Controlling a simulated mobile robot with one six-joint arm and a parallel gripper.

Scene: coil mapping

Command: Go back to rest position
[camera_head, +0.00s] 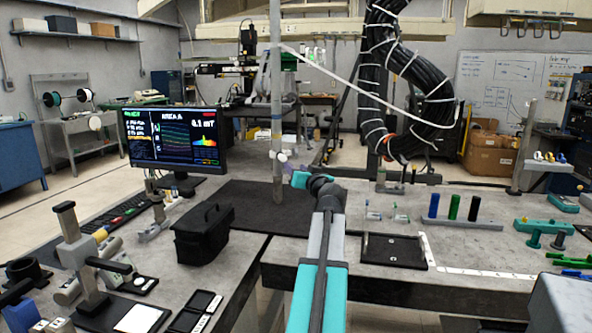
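My arm, grey and teal, reaches up from the bottom middle of the head view and bends left at its dark wrist. My gripper (285,160) is at the far end of the arm, small and partly hidden by the wrist. It is in front of a tall grey post and above a black mat (262,205). I cannot make out its fingers well enough to say whether they are open or shut, or whether they hold anything.
A monitor (172,136) and a black bag (203,233) stand on the left bench. Thick black cables (412,130) hang behind the wrist. A gap separates the benches at the front.

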